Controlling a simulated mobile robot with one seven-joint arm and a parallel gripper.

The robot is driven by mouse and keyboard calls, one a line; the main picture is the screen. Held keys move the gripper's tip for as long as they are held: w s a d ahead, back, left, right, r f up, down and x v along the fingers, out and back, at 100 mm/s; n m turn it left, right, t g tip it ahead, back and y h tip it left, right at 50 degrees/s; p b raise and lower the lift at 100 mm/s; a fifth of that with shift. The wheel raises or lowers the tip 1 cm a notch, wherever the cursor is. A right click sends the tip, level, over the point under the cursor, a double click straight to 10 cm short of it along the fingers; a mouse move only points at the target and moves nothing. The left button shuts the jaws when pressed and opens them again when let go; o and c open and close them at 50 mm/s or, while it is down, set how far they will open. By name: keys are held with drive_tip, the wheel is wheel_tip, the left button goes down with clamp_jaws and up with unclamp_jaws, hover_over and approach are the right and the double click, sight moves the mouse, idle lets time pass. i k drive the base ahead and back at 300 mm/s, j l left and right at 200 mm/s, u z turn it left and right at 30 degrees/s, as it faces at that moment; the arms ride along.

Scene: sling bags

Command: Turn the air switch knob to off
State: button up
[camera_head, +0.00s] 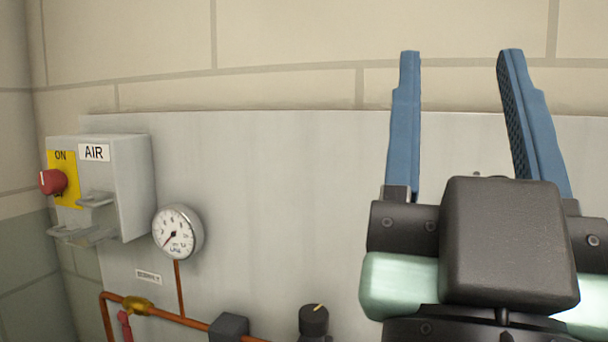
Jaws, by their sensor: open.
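The air switch box (130,185) is a grey box at the left, mounted at the panel's left end, with an "AIR" label on it. Its red knob (54,181) sits on a yellow plate (64,185) marked "ON" above; the lower marking is mostly hidden by the knob. My gripper (456,55) is at the right, its two blue fingers pointing up and spread apart with nothing between them. It is well to the right of the knob and does not touch it.
A round pressure gauge (177,233) stands right of the box on a copper pipe (180,290). A brass fitting with a red handle (124,322) is below. A black knob (314,320) is at the bottom middle. The grey panel (290,200) is bare between gauge and gripper.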

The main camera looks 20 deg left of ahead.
sight(51, 181)
drive_tip(key=u, duration=1.55)
drive_tip(key=j, duration=0.15)
drive_tip(key=z, duration=0.25)
drive_tip(key=l+u, duration=0.2)
drive_tip(key=l, duration=0.25)
